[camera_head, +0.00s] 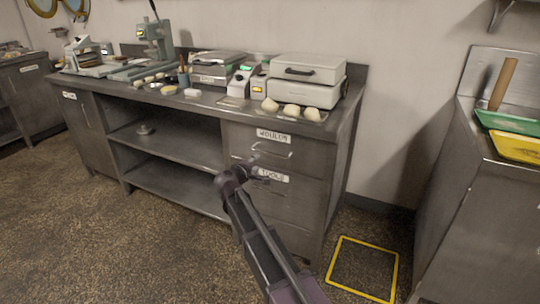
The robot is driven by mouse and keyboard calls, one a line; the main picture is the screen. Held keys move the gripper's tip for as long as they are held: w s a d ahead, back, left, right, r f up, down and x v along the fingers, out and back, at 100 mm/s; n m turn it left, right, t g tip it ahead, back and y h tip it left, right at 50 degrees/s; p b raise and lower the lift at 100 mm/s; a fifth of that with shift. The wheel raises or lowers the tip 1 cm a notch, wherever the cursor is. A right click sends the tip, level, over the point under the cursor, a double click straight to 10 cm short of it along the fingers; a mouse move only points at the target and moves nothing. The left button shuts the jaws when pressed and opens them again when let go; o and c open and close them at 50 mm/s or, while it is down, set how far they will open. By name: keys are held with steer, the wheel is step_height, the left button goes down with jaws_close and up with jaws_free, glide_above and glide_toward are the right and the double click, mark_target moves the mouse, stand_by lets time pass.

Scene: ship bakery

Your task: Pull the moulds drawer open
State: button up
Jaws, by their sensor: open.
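The moulds drawer (308,156) is the upper drawer at the right end of the steel counter, and it looks shut. Its white label (273,136) is above a thin bar handle (272,150). My gripper (264,172) is open and small in view, in front of the drawers. In the picture it lies just below the handle, near the label of the tools drawer (290,197). My arm covers part of the tools drawer. I cannot tell the gap between my fingers and the handle.
Open shelves (165,145) lie left of the drawers. Dough pieces (292,110), scales and a grey press (305,80) stand on the counter top. A steel unit with green and yellow trays (518,146) stands at the right. A yellow floor square (363,241) marks clear floor between them.

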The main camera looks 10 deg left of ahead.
mark_target(270, 153)
steer(key=b+x, duration=0.2)
steer(key=x, duration=1)
steer(key=shift+w, duration=0.2)
jaws_close()
